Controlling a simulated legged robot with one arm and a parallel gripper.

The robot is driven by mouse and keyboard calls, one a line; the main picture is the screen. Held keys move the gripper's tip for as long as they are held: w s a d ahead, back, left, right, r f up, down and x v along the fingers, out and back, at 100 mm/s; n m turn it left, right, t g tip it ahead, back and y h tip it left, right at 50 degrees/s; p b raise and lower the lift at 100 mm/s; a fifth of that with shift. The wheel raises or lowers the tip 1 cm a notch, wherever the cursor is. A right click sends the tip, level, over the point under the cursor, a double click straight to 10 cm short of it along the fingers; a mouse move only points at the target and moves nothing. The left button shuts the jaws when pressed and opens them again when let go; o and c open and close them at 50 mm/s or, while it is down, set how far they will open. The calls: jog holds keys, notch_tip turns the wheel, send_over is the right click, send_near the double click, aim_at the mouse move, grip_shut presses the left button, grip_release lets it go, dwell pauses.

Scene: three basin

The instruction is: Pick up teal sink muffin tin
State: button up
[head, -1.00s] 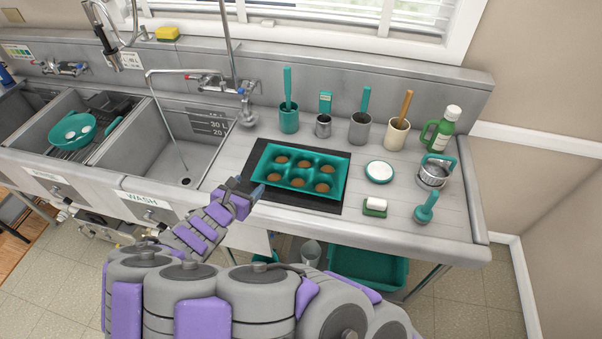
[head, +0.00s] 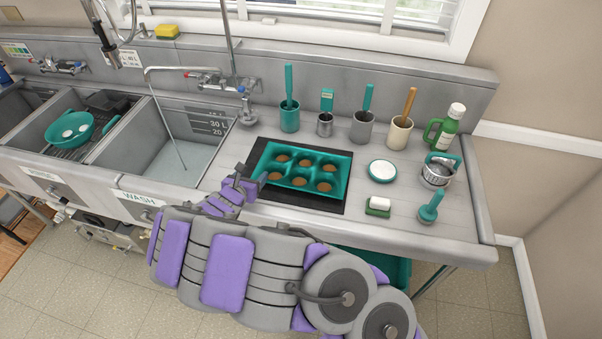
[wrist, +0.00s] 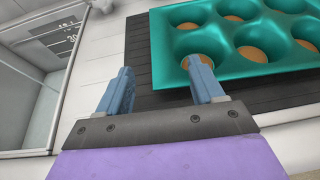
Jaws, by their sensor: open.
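The teal muffin tin (head: 304,170) lies flat on a dark mat on the steel drainboard, with brown contents in its several cups. It also fills the upper right of the wrist view (wrist: 245,62). My gripper (head: 262,181) is at the tin's left edge in the head view. In the wrist view my gripper (wrist: 160,82) is open and empty; its right finger overlaps the tin's near left corner and its left finger is outside the tin over the counter. I cannot tell whether the right finger touches the tin.
The wash basin (head: 170,160) is left of the mat (head: 335,208). Cups with brushes, a green bottle (head: 446,128), a round white-topped dish (head: 382,172), a soap dish (head: 378,207) and a teal-handled brush (head: 430,208) stand behind and right.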

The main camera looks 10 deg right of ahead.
aim_at(261, 167)
jog(key=b+x, duration=0.1)
jog(key=x, duration=0.4)
jog(key=shift+d+f, duration=0.1)
jog(key=shift+d, duration=0.1)
jog(key=shift+w+d+f, duration=0.1)
jog(key=shift+w+d, duration=0.1)
jog(key=shift+w, duration=0.2)
jog(key=shift+a, duration=0.1)
jog(key=shift+c, duration=0.4)
grip_shut()
